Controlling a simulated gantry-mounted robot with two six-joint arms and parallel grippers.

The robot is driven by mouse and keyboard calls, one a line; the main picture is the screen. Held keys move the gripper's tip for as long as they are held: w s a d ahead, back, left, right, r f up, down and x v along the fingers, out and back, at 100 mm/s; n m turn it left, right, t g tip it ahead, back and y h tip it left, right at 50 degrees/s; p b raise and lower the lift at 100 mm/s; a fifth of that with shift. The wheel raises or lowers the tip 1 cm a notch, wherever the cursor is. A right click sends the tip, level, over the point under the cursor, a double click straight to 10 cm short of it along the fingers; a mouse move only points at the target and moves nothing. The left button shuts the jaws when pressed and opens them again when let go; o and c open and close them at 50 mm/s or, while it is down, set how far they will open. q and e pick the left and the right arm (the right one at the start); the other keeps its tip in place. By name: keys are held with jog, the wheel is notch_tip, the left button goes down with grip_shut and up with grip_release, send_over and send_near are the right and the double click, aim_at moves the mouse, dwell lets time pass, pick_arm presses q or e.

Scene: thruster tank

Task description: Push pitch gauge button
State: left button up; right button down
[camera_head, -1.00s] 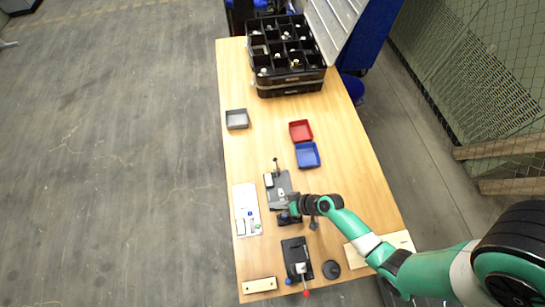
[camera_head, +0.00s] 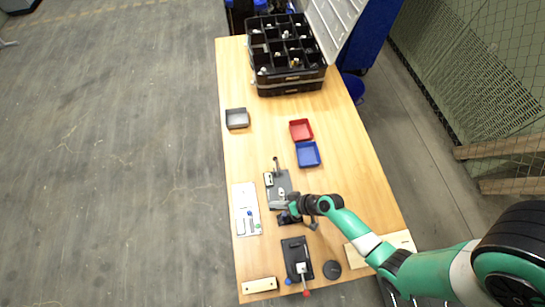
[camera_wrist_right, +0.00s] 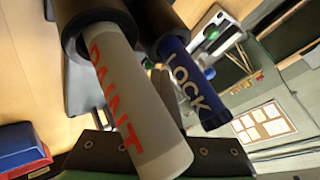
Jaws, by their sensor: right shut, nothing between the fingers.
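The pitch gauge appears to be the small pale box with a greenish face (camera_head: 268,180) on the grey fixture plate (camera_head: 283,184), left of centre on the table. My right gripper (camera_head: 293,208) is shut and empty, at the near end of the plate, a little below and right of the gauge in the head view. It is apart from the gauge. My left gripper is not in view.
A white PAINT marker (camera_wrist_right: 133,95) and blue LOCK marker (camera_wrist_right: 193,82) loom close in the wrist view. Red (camera_head: 301,130), blue (camera_head: 308,155) and grey (camera_head: 237,118) trays stand farther back. A white panel (camera_head: 246,209) lies left; a dark fixture (camera_head: 297,258) stands nearer.

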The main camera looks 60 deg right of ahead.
jog(key=shift+r+p, duration=0.5)
jog(key=shift+r, duration=0.15)
notch_tip(320, 180, up, 6)
jog(key=p, duration=0.5)
jog(key=shift+p, duration=0.3)
